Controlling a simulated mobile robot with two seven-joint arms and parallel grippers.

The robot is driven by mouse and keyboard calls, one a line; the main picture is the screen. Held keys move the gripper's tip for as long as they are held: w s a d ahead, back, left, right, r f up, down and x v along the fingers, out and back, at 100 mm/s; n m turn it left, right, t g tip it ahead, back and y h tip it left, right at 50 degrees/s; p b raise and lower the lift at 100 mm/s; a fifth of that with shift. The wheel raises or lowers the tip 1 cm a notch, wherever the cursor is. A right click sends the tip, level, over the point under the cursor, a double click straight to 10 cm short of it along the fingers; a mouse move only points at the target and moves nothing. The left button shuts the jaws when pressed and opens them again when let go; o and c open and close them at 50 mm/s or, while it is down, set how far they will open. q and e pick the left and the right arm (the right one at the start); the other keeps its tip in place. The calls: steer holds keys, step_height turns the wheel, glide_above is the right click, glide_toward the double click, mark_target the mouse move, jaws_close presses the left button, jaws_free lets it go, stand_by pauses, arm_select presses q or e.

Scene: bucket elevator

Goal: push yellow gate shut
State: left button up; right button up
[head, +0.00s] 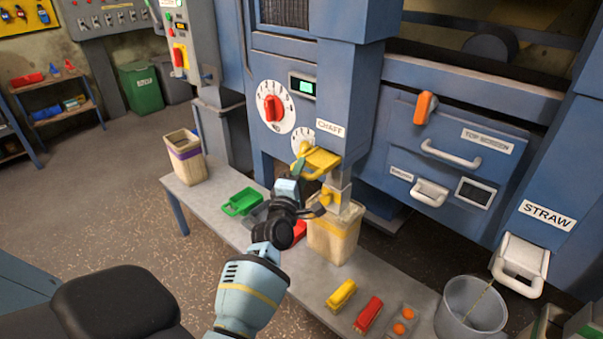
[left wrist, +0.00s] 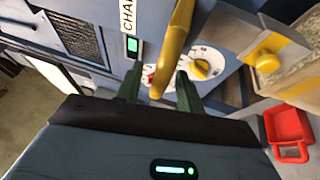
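The yellow gate (head: 320,158) sits under the CHAFF label on the blue machine, above a yellow spout (head: 337,193). My left gripper (head: 299,167) is at the gate's left side, at the height of its handle. In the left wrist view the yellow handle (left wrist: 173,50) passes between or just beyond my dark green fingertips (left wrist: 158,85), closer to the right one. The fingers are apart, with a gap beside the handle. I cannot tell whether a finger touches it. My right gripper is not in view.
A bin (head: 333,238) stands below the spout on a grey bench (head: 215,207). A green tray (head: 241,202) and a red scoop (left wrist: 290,130) lie near my left arm. A red dial (head: 273,107) is above left of the gate. A grey bucket (head: 471,306) stands at right.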

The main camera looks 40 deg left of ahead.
mark_target(317, 161)
arm_select(q)
steer(key=shift+w+a, duration=0.1)
steer(key=shift+w, duration=0.05)
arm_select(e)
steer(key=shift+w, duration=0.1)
arm_select(q)
jaws_close()
